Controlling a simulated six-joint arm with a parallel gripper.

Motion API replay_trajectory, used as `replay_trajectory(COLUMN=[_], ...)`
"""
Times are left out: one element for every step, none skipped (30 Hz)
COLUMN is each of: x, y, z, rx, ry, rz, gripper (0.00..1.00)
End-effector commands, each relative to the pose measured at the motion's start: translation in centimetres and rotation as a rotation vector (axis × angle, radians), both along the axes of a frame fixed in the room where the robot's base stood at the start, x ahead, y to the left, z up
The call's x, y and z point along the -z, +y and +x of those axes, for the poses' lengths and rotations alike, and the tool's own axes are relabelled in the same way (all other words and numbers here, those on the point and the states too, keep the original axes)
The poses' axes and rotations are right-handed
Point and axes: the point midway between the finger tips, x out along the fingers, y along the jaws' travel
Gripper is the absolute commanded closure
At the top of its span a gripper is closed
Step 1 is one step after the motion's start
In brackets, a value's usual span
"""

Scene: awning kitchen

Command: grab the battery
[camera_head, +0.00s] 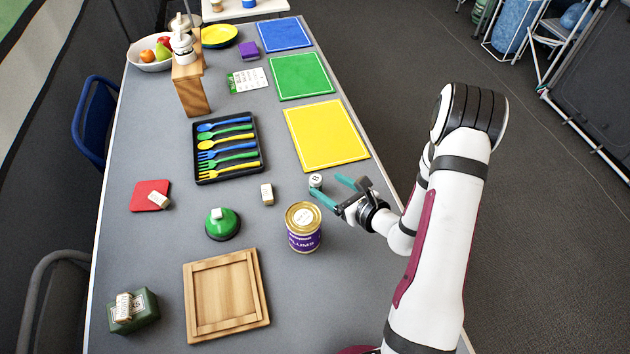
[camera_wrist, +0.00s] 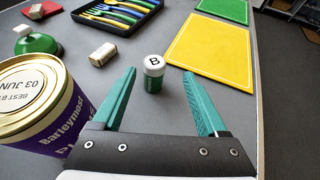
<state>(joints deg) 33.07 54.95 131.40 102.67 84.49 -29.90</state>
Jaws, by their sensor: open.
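The battery (camera_wrist: 153,76) seems to be the small upright cylinder with a white top marked "B" and a green lower part. It stands on the grey table (camera_head: 160,250), and it also shows in the head view (camera_head: 315,181). My gripper (camera_wrist: 160,88) is open with teal fingers. In the wrist view the battery stands just beyond the gap between the fingertips, a little left of its middle, and is not gripped. In the head view my gripper (camera_head: 331,190) reaches in from the right, with its fingers low near the battery.
A plum can (camera_head: 303,238) stands close in front of my gripper, at left in the wrist view. A small pale block (camera_head: 267,194) lies left of the battery. A yellow mat (camera_head: 326,136) and a cutlery tray (camera_head: 198,178) lie behind. A wooden frame (camera_head: 263,322) lies front left.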

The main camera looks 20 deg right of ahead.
Motion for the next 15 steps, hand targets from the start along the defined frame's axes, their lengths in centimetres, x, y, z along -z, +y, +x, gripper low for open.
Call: replay_trajectory(x=[0.4, 0.6, 0.8, 0.9, 1.1, 1.2, 1.3, 1.4, 1.7, 2.0, 2.4, 2.7, 3.0, 3.1, 3.3], y=[0.5, 0.7, 0.8, 0.9, 1.0, 1.1, 1.2, 1.4, 1.8, 2.2, 2.6, 3.0, 3.2, 3.3, 3.5], z=[0.9, 1.3, 1.8, 2.2, 2.4, 2.6, 2.8, 3.1, 3.5, 4.0, 4.4, 5.0, 5.5, 6.0, 6.4], rx=[-0.004, -0.004, -0.002, -0.003, -0.001, -0.001, -0.001, -0.002, -0.003, -0.005, -0.005, -0.004, -0.004, -0.003, -0.003], ry=[0.0, 0.0, -0.001, -0.001, -0.001, 0.0, -0.001, -0.001, 0.0, 0.0, 0.0, 0.0, 0.0, -0.001, -0.001], rz=[0.0, -0.001, 0.0, -0.001, 0.0, 0.0, 0.001, 0.001, 0.001, 0.001, 0.001, 0.0, 0.0, 0.001, -0.001], gripper=[0.24, 0.24, 0.24, 0.24, 0.24, 0.24, 0.24, 0.24, 0.24, 0.24, 0.24, 0.24, 0.24, 0.24, 0.24])
